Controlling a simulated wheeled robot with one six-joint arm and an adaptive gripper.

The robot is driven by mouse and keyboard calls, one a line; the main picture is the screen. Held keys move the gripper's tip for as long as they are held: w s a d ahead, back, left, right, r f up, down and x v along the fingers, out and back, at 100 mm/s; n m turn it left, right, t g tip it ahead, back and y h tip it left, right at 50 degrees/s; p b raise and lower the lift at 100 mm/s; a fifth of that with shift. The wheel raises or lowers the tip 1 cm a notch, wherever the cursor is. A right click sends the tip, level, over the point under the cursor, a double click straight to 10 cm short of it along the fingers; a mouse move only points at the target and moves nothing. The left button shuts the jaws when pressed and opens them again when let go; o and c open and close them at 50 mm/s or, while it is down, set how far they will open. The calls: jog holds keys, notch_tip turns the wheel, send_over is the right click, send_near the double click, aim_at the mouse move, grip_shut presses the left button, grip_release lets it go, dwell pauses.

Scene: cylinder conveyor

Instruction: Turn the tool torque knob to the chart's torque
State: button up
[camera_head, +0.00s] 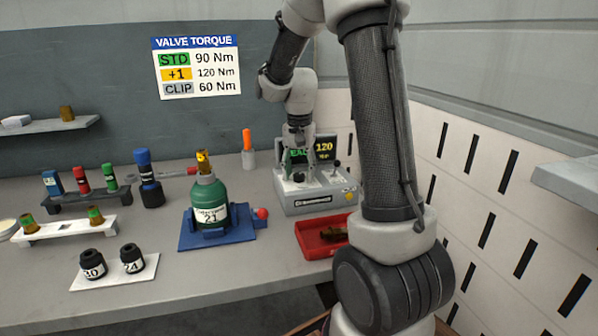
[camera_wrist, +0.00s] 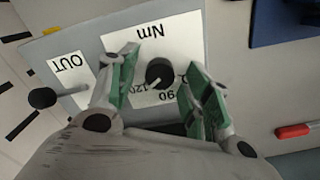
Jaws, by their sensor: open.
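The torque knob (camera_wrist: 159,73) is small, black and round, on a white dial plate (camera_wrist: 148,40) marked Nm, with 120 and 90 readable. Its white pointer mark points toward the 120 side. My gripper (camera_wrist: 162,62) is open, its green-padded fingers on either side of the knob; I cannot tell if they touch it. In the head view my gripper (camera_head: 297,176) is down at the grey tool box (camera_head: 320,200). The box's display (camera_head: 325,148) reads 120. The chart (camera_head: 196,68) lists STD 90 Nm, +1 120 Nm and CLIP 60 Nm.
A black lever marked OUT (camera_wrist: 42,97) is beside the dial. A red tray (camera_head: 312,237) lies in front of the box. A green cylinder (camera_head: 208,200) labelled 21 stands in a blue holder to the left. An orange-handled tool (camera_head: 248,140) stands behind.

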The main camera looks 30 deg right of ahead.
aim_at(299, 174)
notch_tip(299, 174, up, 12)
dwell(0.4)
dwell(0.4)
